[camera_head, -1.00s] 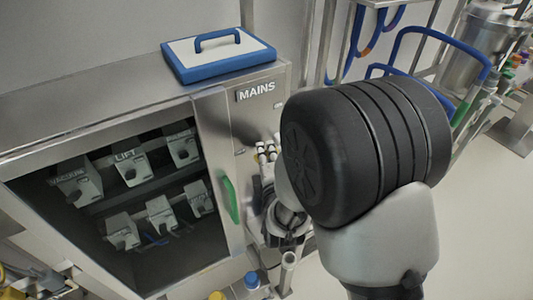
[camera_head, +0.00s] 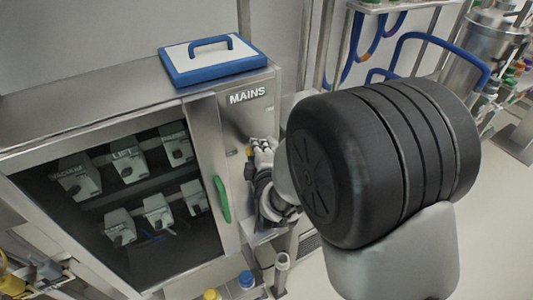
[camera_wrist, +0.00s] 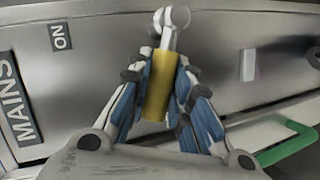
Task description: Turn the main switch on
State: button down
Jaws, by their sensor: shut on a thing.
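The main switch shows in the wrist view as a yellow handle (camera_wrist: 160,88) on a metal stem with a rounded end. It is on the steel cabinet panel, beside the "MAINS" label (camera_wrist: 17,97) and the "ON" plate (camera_wrist: 62,36). My gripper (camera_wrist: 162,70) has its fingers on both sides of the yellow handle and is shut on it. In the head view my gripper (camera_head: 262,160) is at the panel below the "MAINS" sign (camera_head: 247,94). The switch is mostly hidden there by my fingers. I cannot tell the lever's exact angle.
The cabinet has a dark window with several grey switch boxes (camera_head: 78,178) inside. A green door handle (camera_head: 222,199) is just left of my gripper. A blue and white lid (camera_head: 220,60) lies on top. Blue tubing and a steel vessel (camera_head: 487,50) stand at the right.

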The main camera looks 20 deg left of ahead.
jog(key=r+m+g, duration=0.1)
jog(key=w+d+r+m+g, duration=0.1)
jog(key=m, duration=0.1)
jog(key=shift+w+r+y+p, duration=0.1)
jog(key=shift+r+y+p, duration=0.2)
jog(key=shift+y, duration=0.1)
jog(key=shift+w+d+r+m+g+y+p, duration=0.4)
jog(key=shift+r+m+g+p, duration=0.25)
jog(key=shift+m+p, duration=0.4)
jog(key=p, duration=0.1)
jog(key=m+p, duration=0.1)
jog(key=shift+w+d+r+g+y+p, duration=0.2)
jog(key=shift+w+g+y+p, duration=0.1)
jog(key=shift+w+g, duration=0.05)
jog(key=w+d+m+g+y+p, duration=0.1)
jog(key=m+p, duration=0.1)
jog(key=p, duration=0.2)
jog(key=shift+r, duration=0.15)
jog(key=shift+w+d+m+g+y+p, duration=0.35)
jog(key=shift+m+g+y+p, duration=0.2)
jog(key=shift+p, duration=0.6)
jog(key=shift+w, duration=0.1)
jog(key=c, duration=1.4)
grip_release()
jog(key=shift+a+f, duration=0.1)
jog(key=shift+f, duration=0.1)
jog(key=shift+c, duration=0.2)
